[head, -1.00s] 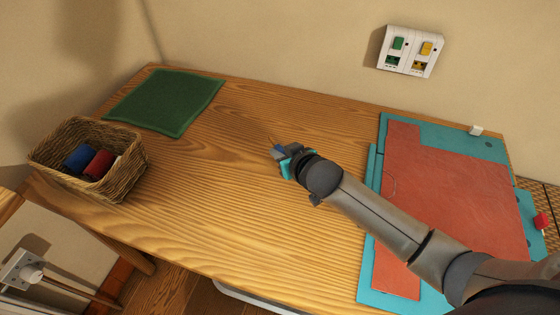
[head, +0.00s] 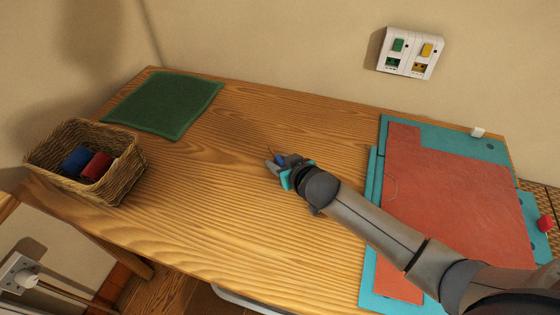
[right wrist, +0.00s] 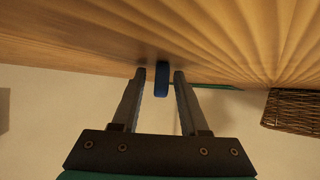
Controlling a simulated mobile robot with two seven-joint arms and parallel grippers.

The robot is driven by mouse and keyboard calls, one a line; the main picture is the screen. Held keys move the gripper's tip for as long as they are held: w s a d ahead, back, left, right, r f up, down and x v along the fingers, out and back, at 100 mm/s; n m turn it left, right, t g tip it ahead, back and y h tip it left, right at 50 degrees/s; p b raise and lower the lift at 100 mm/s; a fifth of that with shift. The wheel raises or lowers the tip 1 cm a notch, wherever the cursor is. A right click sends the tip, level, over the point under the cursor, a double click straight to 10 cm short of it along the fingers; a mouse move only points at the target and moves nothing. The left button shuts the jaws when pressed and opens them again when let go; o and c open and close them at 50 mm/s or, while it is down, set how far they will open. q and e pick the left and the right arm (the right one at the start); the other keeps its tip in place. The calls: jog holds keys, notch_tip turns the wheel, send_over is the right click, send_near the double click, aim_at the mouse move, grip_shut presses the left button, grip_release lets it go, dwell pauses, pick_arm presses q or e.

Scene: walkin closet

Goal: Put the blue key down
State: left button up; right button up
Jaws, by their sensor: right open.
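The blue key (head: 280,160) shows as a small blue piece at my right gripper (head: 276,165), over the middle of the wooden table. In the right wrist view the key (right wrist: 162,80) stands between the two fingertips of the gripper (right wrist: 160,78). A gap shows on each side of it, so the fingers are open and apart from it. The key's edge appears to meet the table surface there; exact contact is hard to tell. My left gripper is not in view.
The wooden table (head: 215,200) is bare around the gripper. A wicker basket (head: 125,183) with blue and red rolls stands at left, a green cloth (head: 165,103) behind it. A red-brown sheet on a teal mat (head: 440,133) lies at right. A white key panel (head: 409,52) hangs on the wall.

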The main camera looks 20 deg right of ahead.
jog(key=shift+s+r, duration=0.2)
jog(key=p+v, duration=0.3)
jog(key=v, duration=0.8)
jog(key=shift+s+r+p, duration=0.2)
jog(key=shift+r+p, duration=0.05)
jog(key=shift+p, duration=0.15)
